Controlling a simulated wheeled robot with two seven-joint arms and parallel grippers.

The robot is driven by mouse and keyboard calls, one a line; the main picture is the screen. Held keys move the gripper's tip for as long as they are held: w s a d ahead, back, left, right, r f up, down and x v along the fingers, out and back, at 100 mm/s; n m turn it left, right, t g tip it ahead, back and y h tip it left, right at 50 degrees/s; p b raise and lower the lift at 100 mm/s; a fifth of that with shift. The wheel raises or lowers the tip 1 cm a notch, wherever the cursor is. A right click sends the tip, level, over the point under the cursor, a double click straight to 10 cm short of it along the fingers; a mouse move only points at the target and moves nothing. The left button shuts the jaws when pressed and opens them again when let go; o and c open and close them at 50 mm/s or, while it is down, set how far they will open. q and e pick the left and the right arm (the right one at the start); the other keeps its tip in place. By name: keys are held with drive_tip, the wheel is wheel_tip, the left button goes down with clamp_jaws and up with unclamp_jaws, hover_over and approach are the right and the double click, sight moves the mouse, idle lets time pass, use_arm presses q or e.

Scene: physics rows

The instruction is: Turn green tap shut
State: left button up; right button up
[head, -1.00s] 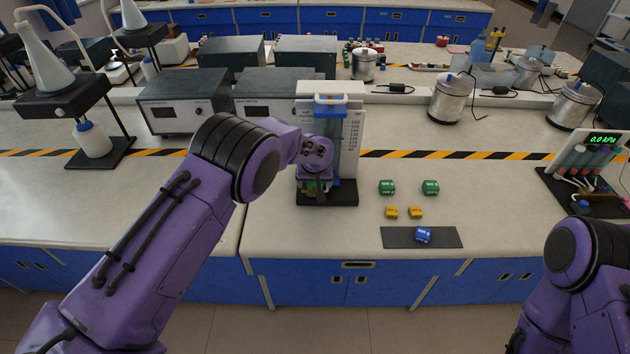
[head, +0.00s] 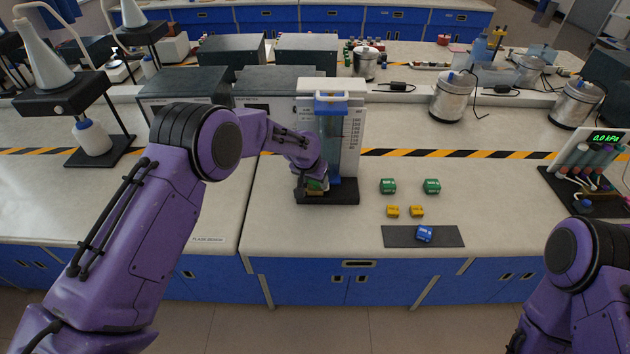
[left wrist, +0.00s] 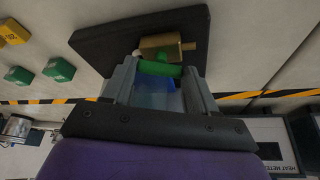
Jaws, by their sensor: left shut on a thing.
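The green tap (left wrist: 158,68) has a green handle on a brass valve body (left wrist: 165,47) in the left wrist view. It sits low at the front of a clear column stand (head: 333,135) with a white scale and a black base (head: 335,197). My left gripper (left wrist: 155,75) is shut on the green handle, one finger on each side of it. In the head view my left gripper (head: 314,184) is low at the stand's left side, and my wrist mostly hides the tap. My right arm shows at the lower right, its gripper out of view.
Green blocks (head: 388,186), yellow blocks (head: 393,211) and a blue block (head: 424,233) on a dark mat (head: 455,237) lie right of the stand. Grey meter boxes (head: 185,88) stand behind my left arm. A pressure display (head: 604,137) stands at the right. The bench front is clear.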

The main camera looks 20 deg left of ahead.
use_arm(q)
drive_tip(key=m+b, duration=0.1)
drive_tip(key=m, duration=0.1)
drive_tip(key=m+h, duration=0.1)
drive_tip(key=shift+w+a+f+m+b, duration=0.1)
drive_tip(key=shift+a+m+b, duration=0.1)
drive_tip(key=shift+m+b, duration=0.2)
drive_tip(key=m+g+h+b, duration=0.1)
drive_tip(key=m+b, duration=0.1)
drive_tip(key=m, duration=0.1)
drive_tip(key=shift+w+a+m+h, duration=0.1)
drive_tip(key=shift+m+h, duration=0.2)
drive_tip(key=m+g+b, duration=0.1)
drive_tip(key=m+b, duration=0.1)
drive_tip(key=m, duration=0.1)
drive_tip(key=shift+w+a+h, duration=0.1)
drive_tip(key=shift+h, duration=0.3)
drive_tip(key=shift+w+m+g+b, duration=0.1)
drive_tip(key=shift+m+g+b, duration=0.55)
drive_tip(key=shift+m, duration=0.75)
drive_tip(key=o, duration=1.1)
drive_tip(key=shift+c, duration=0.2)
drive_tip(key=shift+r, duration=0.2)
